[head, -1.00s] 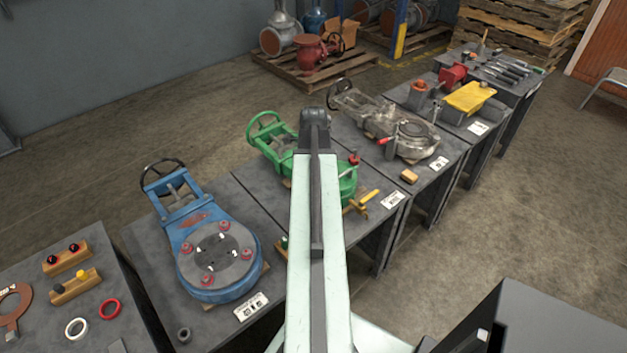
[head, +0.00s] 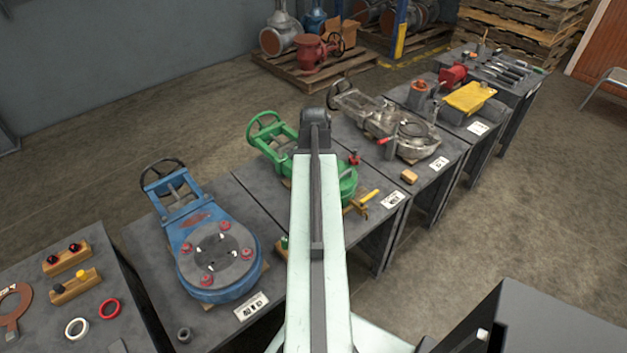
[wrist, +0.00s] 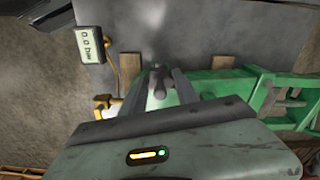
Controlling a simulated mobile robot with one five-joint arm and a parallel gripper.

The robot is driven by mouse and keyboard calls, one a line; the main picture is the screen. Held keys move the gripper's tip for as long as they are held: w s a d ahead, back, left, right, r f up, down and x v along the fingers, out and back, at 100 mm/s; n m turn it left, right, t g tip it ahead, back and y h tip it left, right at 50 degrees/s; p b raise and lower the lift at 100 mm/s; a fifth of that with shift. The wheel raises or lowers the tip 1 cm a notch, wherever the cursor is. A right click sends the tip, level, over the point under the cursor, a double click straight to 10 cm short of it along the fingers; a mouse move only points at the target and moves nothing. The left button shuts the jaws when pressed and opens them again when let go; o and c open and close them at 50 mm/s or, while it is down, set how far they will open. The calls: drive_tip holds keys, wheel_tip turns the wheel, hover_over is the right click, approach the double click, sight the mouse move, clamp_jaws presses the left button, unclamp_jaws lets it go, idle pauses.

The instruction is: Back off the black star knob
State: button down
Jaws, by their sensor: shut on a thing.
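The green valve (head: 345,187) lies on the middle table in the head view, partly hidden behind my arm. Its green frame also shows at the right of the wrist view (wrist: 245,88). In the wrist view my gripper (wrist: 158,76) is over the table beside the green frame, its two fingers shut on a small dark grey piece, the black star knob (wrist: 157,88). The knob's star outline is hard to make out between the fingers. In the head view my arm hides the gripper and the knob.
A blue valve (head: 205,287) stands on the table to the left, a bare grey valve (head: 408,138) to the right. A yellow-handled part (head: 366,198) lies close by the green valve. A label card (wrist: 90,45) lies near the table edge in the wrist view.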

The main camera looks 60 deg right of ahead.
drive_tip(key=n, duration=0.5)
drive_tip(key=shift+n, duration=0.3)
drive_tip(key=n, duration=1.2)
drive_tip(key=shift+n, duration=0.3)
drive_tip(key=n, duration=0.5)
drive_tip(key=shift+n, duration=0.3)
drive_tip(key=c, duration=0.9)
unclamp_jaws()
